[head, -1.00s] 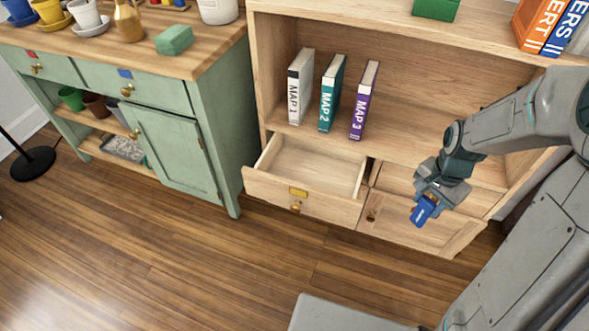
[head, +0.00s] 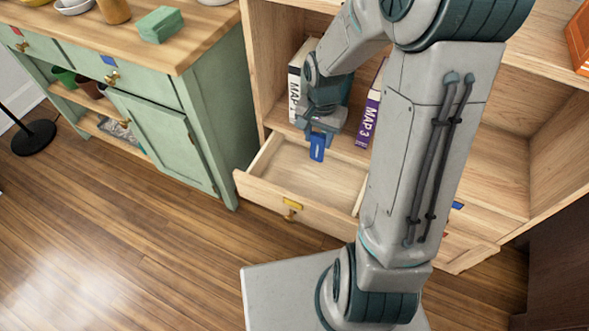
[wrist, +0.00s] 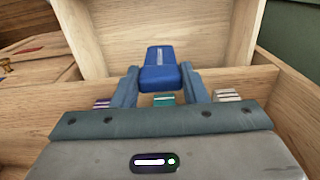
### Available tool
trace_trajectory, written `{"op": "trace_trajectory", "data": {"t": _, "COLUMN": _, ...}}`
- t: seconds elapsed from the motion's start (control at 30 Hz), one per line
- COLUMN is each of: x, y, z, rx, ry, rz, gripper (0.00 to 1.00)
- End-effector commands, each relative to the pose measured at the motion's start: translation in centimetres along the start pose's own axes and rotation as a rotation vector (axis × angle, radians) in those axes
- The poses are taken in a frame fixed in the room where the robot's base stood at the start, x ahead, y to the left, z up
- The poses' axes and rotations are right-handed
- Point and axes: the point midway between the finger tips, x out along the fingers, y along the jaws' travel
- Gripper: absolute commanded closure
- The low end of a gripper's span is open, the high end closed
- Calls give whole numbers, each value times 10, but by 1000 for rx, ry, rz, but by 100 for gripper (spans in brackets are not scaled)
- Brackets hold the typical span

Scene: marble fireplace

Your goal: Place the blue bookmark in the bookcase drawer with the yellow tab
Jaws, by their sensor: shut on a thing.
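The blue bookmark (head: 318,147) hangs below my gripper (head: 320,128), which is shut on it. The bookmark also shows between the two fingers in the wrist view (wrist: 165,72). The bookcase drawer with the yellow tab (head: 293,204) is pulled open, and its visible inside is empty. In the head view the gripper and bookmark appear over the back part of this drawer, in front of the books. The bookmark looks to be above the drawer floor; the exact height is hard to tell. My arm covers the drawer's right end.
Upright books, MAP 1 (head: 296,82) and MAP 3 (head: 368,118), stand on the shelf close behind the gripper; the book between is mostly hidden. A blue tab (head: 457,205) shows on the bookcase to the right. A green cabinet (head: 165,135) stands left. The floor in front is clear.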

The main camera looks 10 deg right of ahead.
Motion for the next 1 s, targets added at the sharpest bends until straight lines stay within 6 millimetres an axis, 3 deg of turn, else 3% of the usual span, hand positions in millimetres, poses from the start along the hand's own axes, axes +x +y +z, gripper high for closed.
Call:
{"op": "trace_trajectory", "data": {"t": 0.33, "x": 56, "y": -5, "z": 5, "rx": -17, "ry": -4, "rz": 1, "gripper": 82}}
{"op": "trace_trajectory", "data": {"t": 0.7, "x": 100, "y": -5, "z": 4, "rx": -16, "ry": -2, "rz": 1, "gripper": 82}}
{"op": "trace_trajectory", "data": {"t": 1.0, "x": 100, "y": -4, "z": 4, "rx": -14, "ry": 0, "rz": 0, "gripper": 82}}
